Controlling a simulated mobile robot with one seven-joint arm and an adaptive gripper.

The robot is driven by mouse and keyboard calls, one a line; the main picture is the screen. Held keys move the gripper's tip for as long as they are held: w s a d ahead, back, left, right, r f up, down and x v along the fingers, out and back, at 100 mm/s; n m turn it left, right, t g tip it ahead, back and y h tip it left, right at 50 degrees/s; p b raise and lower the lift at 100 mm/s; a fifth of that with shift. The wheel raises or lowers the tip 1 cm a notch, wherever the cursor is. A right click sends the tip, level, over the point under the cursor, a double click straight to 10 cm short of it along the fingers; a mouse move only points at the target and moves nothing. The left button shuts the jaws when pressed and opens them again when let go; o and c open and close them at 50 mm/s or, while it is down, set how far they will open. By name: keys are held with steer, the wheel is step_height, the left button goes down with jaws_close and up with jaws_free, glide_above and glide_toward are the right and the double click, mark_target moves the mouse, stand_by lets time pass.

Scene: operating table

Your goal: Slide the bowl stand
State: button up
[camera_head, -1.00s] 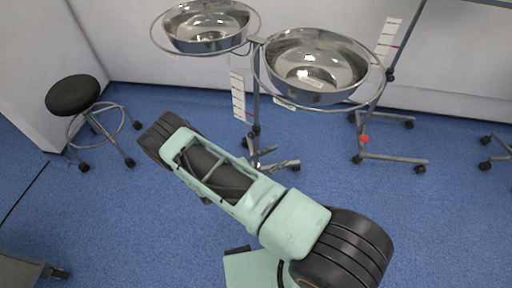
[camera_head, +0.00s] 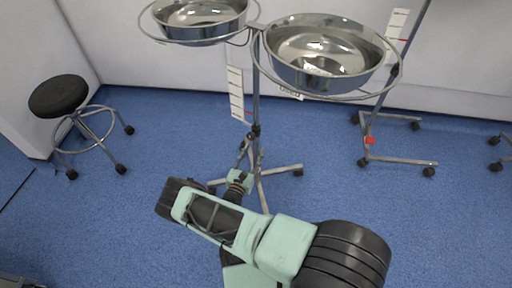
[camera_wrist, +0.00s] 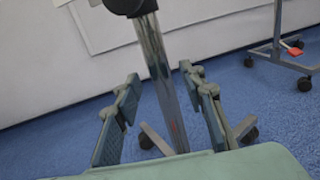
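The bowl stand has a thin metal pole (camera_head: 256,90), two ring holders with shiny steel bowls, and a wheeled base (camera_head: 285,170). The left bowl (camera_head: 200,20) is smaller in view than the right bowl (camera_head: 322,55). My gripper (camera_head: 250,153) is low at the pole, just above the base. In the wrist view my gripper (camera_wrist: 160,85) is open, with one finger on each side of the pole (camera_wrist: 163,75). Neither finger clearly touches the pole. A dark collar (camera_wrist: 131,5) shows on the pole at the top. My forearm hides part of the floor in front.
A black round stool (camera_head: 58,96) on wheels stands at the left. Another wheeled metal frame (camera_head: 395,160) with a red pedal (camera_head: 370,140) stands right of the stand. A white wall (camera_head: 120,45) runs behind. Blue floor (camera_head: 130,220) is free in front.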

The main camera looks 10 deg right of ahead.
mark_target(255, 148)
steer(key=shift+b+x, duration=0.3)
steer(key=shift+x, duration=1.55)
jaws_close()
